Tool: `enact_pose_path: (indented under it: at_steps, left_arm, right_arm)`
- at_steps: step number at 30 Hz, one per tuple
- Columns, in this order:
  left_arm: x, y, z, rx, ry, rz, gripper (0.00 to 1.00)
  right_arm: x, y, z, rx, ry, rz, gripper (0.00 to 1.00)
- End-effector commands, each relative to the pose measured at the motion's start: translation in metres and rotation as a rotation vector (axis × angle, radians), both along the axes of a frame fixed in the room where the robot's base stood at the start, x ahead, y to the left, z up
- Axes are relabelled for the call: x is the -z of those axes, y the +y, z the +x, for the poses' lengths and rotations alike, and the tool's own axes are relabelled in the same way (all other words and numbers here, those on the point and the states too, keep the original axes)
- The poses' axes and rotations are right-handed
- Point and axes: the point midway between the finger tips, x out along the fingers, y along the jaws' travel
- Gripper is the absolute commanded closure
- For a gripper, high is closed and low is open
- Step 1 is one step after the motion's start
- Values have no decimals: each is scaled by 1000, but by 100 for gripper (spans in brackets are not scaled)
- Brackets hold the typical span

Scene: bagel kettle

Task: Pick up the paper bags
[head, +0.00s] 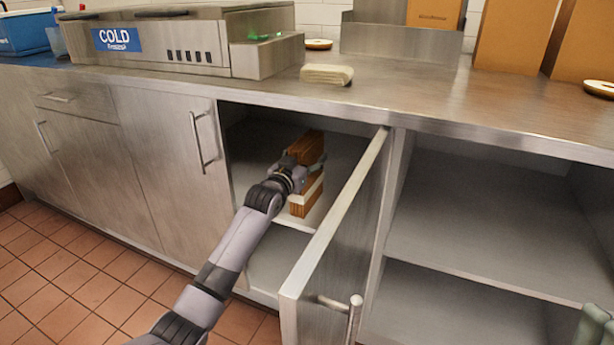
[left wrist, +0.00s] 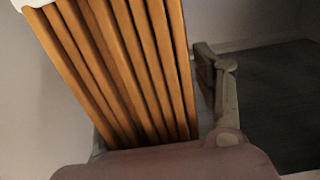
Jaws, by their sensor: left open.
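The paper bags (head: 306,143) are a brown bundle with a white band, standing on the upper shelf inside the open cabinet. In the left wrist view the bags (left wrist: 125,65) show as several orange-brown folded edges filling the left and middle. My left gripper (head: 303,170) reaches into the cabinet and is open around the bundle. One finger shows right of the bags in the left wrist view, with a small gap; the other is mostly hidden behind them. A grey-green part at the lower right corner of the head view may be my right gripper (head: 595,326); its jaws are not clear.
The open cabinet door (head: 335,235) stands just right of my left arm. The steel counter (head: 400,105) above holds a cold unit (head: 150,45), a folded cloth (head: 326,75) and brown boxes (head: 512,35). The open shelves (head: 480,240) at right are empty.

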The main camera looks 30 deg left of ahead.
Motion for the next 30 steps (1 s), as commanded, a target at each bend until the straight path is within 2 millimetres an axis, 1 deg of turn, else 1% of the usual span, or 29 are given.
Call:
enact_pose_path:
  at_steps: [6, 30]
  left_arm:
    - [0, 0, 0, 0, 0, 0, 39]
    - [0, 0, 0, 0, 0, 0, 92]
  right_arm:
    - [0, 0, 0, 0, -3, 1, 71]
    - [-1, 0, 0, 0, -1, 0, 71]
